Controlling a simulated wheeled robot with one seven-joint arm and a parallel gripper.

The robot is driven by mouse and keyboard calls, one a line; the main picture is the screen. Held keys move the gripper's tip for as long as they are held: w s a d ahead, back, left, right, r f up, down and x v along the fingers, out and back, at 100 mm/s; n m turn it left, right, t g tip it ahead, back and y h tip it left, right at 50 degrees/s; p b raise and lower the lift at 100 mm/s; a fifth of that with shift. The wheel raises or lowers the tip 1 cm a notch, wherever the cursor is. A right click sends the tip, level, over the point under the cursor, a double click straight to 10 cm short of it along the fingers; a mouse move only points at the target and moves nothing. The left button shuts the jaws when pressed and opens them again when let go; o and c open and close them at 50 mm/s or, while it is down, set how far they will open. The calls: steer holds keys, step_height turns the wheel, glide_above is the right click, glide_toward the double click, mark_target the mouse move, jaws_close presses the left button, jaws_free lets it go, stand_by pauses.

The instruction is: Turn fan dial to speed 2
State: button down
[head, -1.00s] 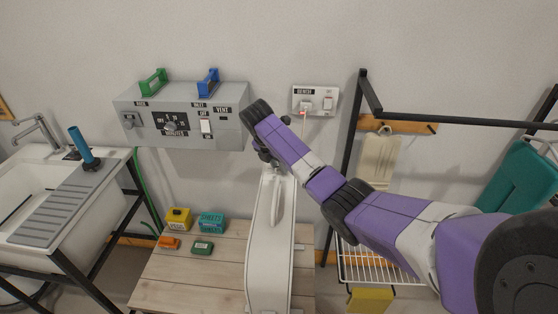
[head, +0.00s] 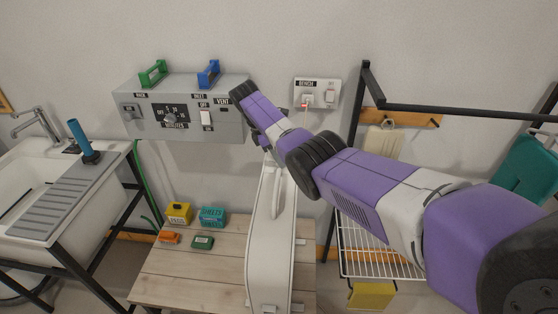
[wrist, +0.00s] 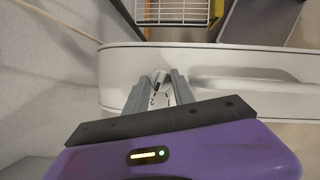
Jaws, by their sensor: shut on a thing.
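The white fan (head: 264,250) stands upright on the wooden table in the head view. Its pale casing (wrist: 235,58) also spans the wrist view. The fan dial (wrist: 158,78) sits on the casing between my fingertips, with a printed 2 and short marks beside it. Most of the dial is covered by my fingers, and I cannot tell which mark it points at. My gripper (wrist: 157,80) is shut on the dial, with one grey finger on each side. In the head view my wrist hides the dial and most of the gripper.
A grey wall panel (head: 148,124) with a timer knob and switches is behind, left of my wrist. Small boxes (head: 212,217) lie on the table (head: 185,265) left of the fan. A black rack (head: 358,120) stands right. A sink (head: 30,185) is far left.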

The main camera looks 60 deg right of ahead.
steer(key=shift+r+m, duration=0.1)
steer(key=shift+m, duration=0.2)
steer(key=c, duration=1.1)
jaws_free()
steer(key=shift+o, duration=0.2)
steer(key=b+v, duration=0.1)
steer(key=v, duration=0.6)
steer(key=shift+r+b, duration=0.3)
steer(key=shift+b, duration=0.05)
steer(key=shift+w, duration=0.15)
